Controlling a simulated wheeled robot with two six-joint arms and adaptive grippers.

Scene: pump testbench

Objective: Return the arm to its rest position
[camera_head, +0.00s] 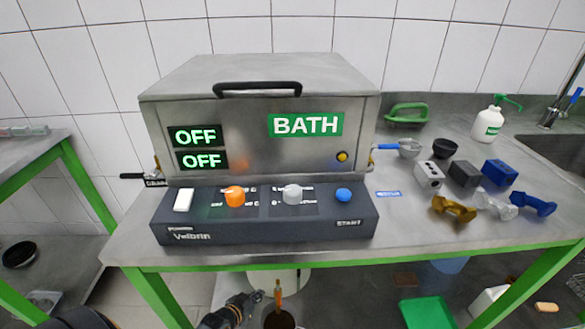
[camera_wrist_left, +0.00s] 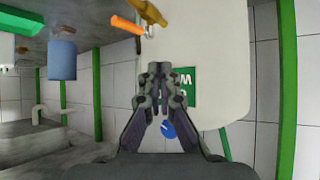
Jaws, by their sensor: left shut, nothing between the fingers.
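My left gripper (camera_head: 254,298) is at the bottom of the head view, below the table's front edge. In the left wrist view its fingers (camera_wrist_left: 155,72) are closed together with nothing between them. They are in front of a white tank (camera_wrist_left: 220,75) with a green label (camera_wrist_left: 183,86) and a blue round knob (camera_wrist_left: 168,130). An orange lever (camera_wrist_left: 127,25) and a brass fitting (camera_wrist_left: 149,13) show just past the fingertips. Whether the fingers touch any of these I cannot tell. My right gripper is in neither view.
A steel bath unit (camera_head: 258,105) reading OFF stands on the table behind a dark control panel (camera_head: 265,230). Several fittings and blocks (camera_head: 464,172) lie at right. The green-framed table edge (camera_head: 400,259) is above my gripper. A green bin (camera_head: 428,312) stands below.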

